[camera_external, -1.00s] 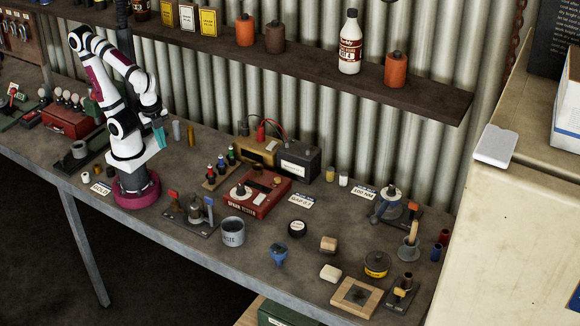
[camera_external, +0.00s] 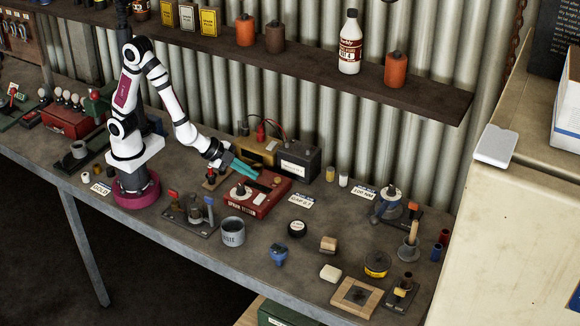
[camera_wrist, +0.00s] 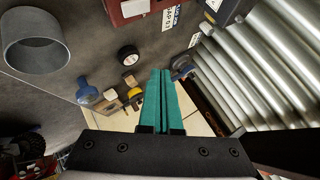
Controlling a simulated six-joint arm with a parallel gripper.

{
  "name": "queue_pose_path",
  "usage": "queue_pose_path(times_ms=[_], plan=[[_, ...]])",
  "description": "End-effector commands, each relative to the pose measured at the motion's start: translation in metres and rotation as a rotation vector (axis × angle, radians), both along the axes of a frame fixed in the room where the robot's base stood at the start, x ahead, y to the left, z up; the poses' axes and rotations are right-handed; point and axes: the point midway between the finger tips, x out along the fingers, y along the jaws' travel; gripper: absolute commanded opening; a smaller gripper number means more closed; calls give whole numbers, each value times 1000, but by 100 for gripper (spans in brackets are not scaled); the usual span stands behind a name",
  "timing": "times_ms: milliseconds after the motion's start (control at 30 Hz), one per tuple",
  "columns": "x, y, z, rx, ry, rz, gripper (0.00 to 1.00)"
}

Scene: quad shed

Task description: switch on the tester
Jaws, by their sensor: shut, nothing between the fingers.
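The tester is a red box (camera_external: 262,207) with a white knob on its top, lettering on its front and darker fittings at its back. It stands on the bench in the middle of the external view. My gripper (camera_external: 248,173) has teal fingers and hangs just above the tester's back left part; I cannot tell whether it touches. The fingers hide part of the tester's top. In the wrist view the gripper (camera_wrist: 166,75) is shut and empty, its fingers together.
A dark battery (camera_external: 299,163) and a yellow-brown box (camera_external: 257,150) with cables stand behind the tester. A grey waste cup (camera_external: 233,232) and a lever stand (camera_external: 190,212) are in front and to the left. The corrugated wall is close behind.

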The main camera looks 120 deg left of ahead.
Motion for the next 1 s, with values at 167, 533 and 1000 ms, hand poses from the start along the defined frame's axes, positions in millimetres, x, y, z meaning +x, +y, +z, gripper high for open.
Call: queue_pose_path(times_ms=[167, 533, 1000], plan=[[-3, 18, -3, 68, 8, 50, 0], [-4, 19, -8, 70, 10, 51, 0], [-4, 27, -72, 69, 10, 49, 0]])
